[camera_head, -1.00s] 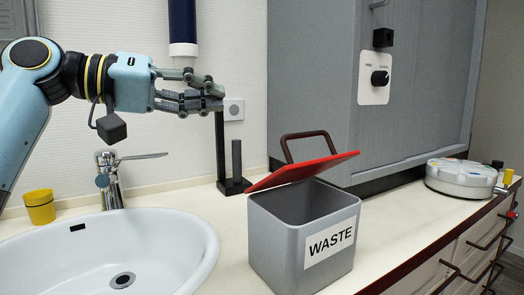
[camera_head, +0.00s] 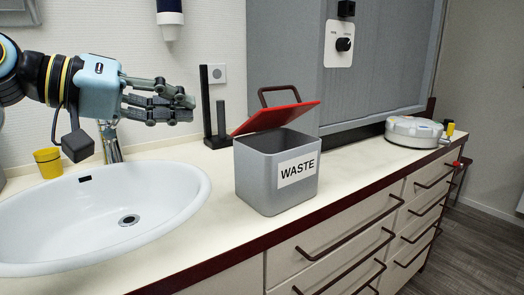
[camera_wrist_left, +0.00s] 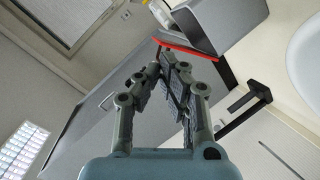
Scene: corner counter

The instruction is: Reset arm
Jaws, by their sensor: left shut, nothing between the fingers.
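My left gripper (camera_head: 190,108) is in the upper left of the head view, shut and empty. Its fingers point right, in the air above the back of the sink, in front of a black stand. The left wrist view shows its closed fingers (camera_wrist_left: 165,52) from behind. My right gripper is not in view.
A grey waste bin (camera_head: 254,180) with its red lid (camera_head: 276,118) tilted open stands on the counter (camera_head: 205,235), right of the white sink (camera_head: 60,215). The black stand (camera_head: 207,105), a yellow cup (camera_head: 48,163) and a round white device (camera_head: 412,130) stand farther back.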

